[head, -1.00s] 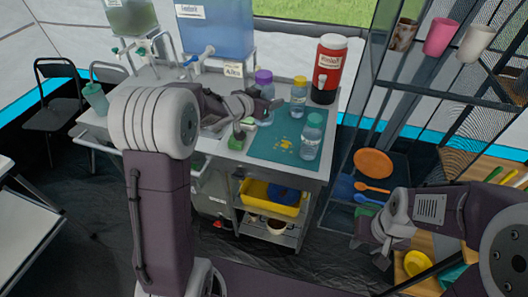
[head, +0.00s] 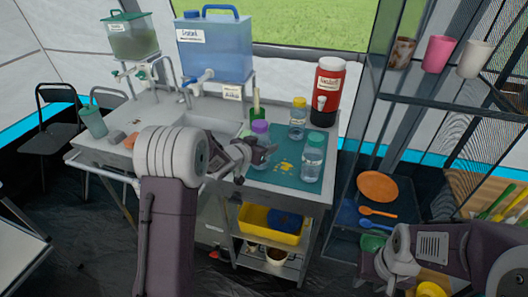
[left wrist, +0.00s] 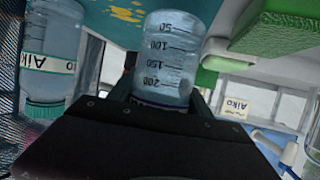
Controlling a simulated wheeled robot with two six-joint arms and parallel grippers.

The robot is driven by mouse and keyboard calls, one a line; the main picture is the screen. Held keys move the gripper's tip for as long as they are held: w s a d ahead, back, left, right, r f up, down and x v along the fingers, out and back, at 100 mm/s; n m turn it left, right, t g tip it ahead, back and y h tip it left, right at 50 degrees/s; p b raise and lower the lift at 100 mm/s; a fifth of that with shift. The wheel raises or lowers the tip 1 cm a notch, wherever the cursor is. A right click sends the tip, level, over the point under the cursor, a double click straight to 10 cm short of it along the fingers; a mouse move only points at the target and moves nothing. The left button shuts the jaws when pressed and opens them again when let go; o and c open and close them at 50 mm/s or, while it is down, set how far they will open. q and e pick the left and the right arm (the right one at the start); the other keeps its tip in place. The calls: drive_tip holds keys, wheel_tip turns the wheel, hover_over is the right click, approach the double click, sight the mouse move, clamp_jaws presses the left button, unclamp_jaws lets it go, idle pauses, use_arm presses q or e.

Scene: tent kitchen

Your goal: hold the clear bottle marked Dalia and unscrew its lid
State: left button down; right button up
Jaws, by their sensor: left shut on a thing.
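A clear bottle with a purple lid (head: 260,128) is in my left gripper (head: 259,156), over the left edge of the teal mat (head: 262,179). In the left wrist view the bottle (left wrist: 168,50) sits between the fingers, with scale marks from 50 to 200. Its name label is hidden, so I cannot read whether it says Dalia. A teal-lidded bottle (head: 313,158) stands on the mat; in the left wrist view it (left wrist: 47,60) is marked Aiko. A yellow-lidded bottle (head: 297,120) stands behind. My right gripper (head: 370,268) is low at the right, apart from the bottles; its fingers are unclear.
A red drink jug (head: 328,92) stands at the counter's back right. A blue water tank (head: 215,50) and a green one (head: 133,40) stand at the back left. A shelf with cups (head: 438,52) and plates (head: 377,186) rises at the right.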

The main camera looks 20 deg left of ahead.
use_arm(q)
wheel_tip(320, 180, down, 2)
drive_tip(key=shift+w, duration=0.15)
drive_tip(key=shift+f, duration=0.1)
drive_tip(key=shift+c, duration=2.3)
unclamp_jaws()
drive_tip(key=shift+r, duration=0.3)
drive_tip(key=p+v, duration=0.1)
drive_tip(key=v, duration=1.1)
